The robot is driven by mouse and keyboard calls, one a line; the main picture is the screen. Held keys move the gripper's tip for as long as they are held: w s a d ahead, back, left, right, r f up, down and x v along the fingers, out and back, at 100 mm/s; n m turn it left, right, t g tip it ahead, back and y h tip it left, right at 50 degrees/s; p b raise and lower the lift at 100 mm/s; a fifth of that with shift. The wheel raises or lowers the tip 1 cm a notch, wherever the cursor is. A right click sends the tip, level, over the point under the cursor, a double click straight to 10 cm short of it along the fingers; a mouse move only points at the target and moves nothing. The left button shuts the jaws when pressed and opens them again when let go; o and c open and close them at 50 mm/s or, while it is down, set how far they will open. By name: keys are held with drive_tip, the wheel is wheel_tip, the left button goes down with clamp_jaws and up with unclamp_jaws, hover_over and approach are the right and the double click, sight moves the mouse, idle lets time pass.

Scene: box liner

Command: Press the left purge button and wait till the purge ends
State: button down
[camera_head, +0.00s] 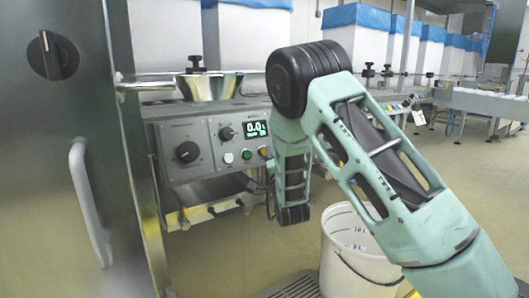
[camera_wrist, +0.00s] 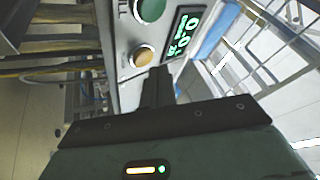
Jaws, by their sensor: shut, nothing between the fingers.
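The control panel (camera_head: 205,142) carries a lit display (camera_head: 255,129) reading 0.0 and a row of white (camera_head: 228,158), green (camera_head: 247,154) and amber (camera_head: 264,151) buttons. Their labels are too small to read, so I cannot tell which is the left purge button. In the wrist view my gripper (camera_wrist: 159,76) is shut and empty, its tips beside the amber button (camera_wrist: 143,57); I cannot tell whether they touch the panel. The green button (camera_wrist: 150,9) is farther up there. In the head view my own arm hides the fingertips.
A white bucket (camera_head: 340,247) stands on the floor behind my arm. A metal bowl (camera_head: 209,86) sits on top of the machine. A steel cabinet (camera_head: 50,150) with a handle stands close at the left. Blue-lined boxes (camera_head: 356,35) line the back.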

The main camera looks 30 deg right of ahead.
drive_tip(key=shift+w+f+b, duration=0.1)
drive_tip(key=shift+w+b, duration=0.2)
drive_tip(key=shift+w, duration=0.1)
drive_tip(key=shift+w+f, duration=0.15)
drive_tip(key=shift+w, duration=0.2)
idle(0.8)
drive_tip(key=shift+s+r, duration=0.25)
drive_tip(key=shift+s, duration=0.5)
drive_tip(key=shift+s, duration=0.1)
drive_tip(key=shift+s+r, duration=0.3)
drive_tip(key=shift+s, duration=0.45)
drive_tip(key=shift+s+r, duration=0.25)
drive_tip(key=shift+s, duration=0.55)
drive_tip(key=shift+s+r, duration=0.3)
drive_tip(key=shift+s, duration=0.45)
